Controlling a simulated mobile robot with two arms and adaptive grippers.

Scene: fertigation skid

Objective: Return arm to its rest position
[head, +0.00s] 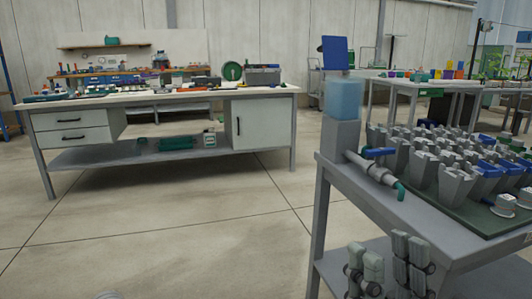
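My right gripper (389,262) is at the bottom of the head view, in front of the grey skid table (345,185). Its two grey fingers with black joints point up and stand apart, with nothing seen between them. The rest of this arm is cut off by the lower edge. My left gripper is not in view; only a small pale rounded part shows at the bottom edge on the left, and I cannot tell what it is.
The skid table carries a clear blue container (344,98), a blue-handled valve (379,152) and several grey cups (457,183) on a green tray (438,212). A workbench (160,101) with tools stands at the back left. The floor (190,235) between is clear.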

